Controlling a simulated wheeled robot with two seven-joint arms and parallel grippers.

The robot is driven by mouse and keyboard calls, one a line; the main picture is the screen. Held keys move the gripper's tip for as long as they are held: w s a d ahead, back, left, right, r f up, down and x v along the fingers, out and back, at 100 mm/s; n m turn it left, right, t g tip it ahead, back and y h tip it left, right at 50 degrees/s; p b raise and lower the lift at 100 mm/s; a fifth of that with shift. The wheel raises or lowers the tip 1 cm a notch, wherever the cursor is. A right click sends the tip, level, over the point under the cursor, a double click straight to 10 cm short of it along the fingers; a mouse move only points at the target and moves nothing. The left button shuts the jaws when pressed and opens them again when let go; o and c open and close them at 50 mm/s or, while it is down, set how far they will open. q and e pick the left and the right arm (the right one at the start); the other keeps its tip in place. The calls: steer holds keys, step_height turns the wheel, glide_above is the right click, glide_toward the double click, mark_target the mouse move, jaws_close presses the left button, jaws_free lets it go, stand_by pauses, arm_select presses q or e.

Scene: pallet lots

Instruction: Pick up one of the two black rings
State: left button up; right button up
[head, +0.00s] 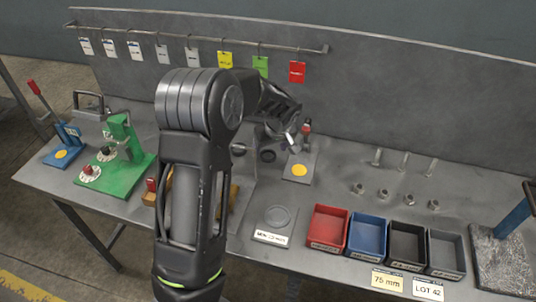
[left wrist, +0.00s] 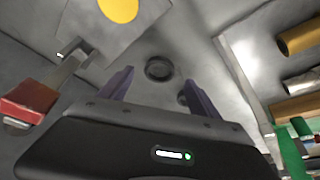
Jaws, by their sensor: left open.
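Two black rings lie flat on the grey bench. One ring (head: 268,155) shows just right of my left arm, and the other (head: 238,149) is close beside the arm, partly covered. In the left wrist view one ring (left wrist: 159,68) lies ahead between my fingers, and the other (left wrist: 182,98) is partly hidden by the right-hand finger. My left gripper (head: 291,131) is above the bench, near the red-handled clamp. In the wrist view the left gripper (left wrist: 160,84) is open, with nothing between its fingers. My right gripper is out of view.
A red-handled clamp (head: 306,129) stands on a plate with a yellow dot (head: 299,169), close to the gripper. A green press (head: 118,150) stands left. Red (head: 327,246), blue, black and grey bins line the front right. Several bolts and nuts stand behind them.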

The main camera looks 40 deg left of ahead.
mark_target(268, 156)
arm_select(q)
steer(key=shift+x, duration=1.6)
steer(key=shift+r, duration=0.1)
steer(key=c, duration=1.4)
steer(key=shift+w+r, duration=0.1)
step_height(268, 156, up, 10)
steer(key=b, duration=0.1)
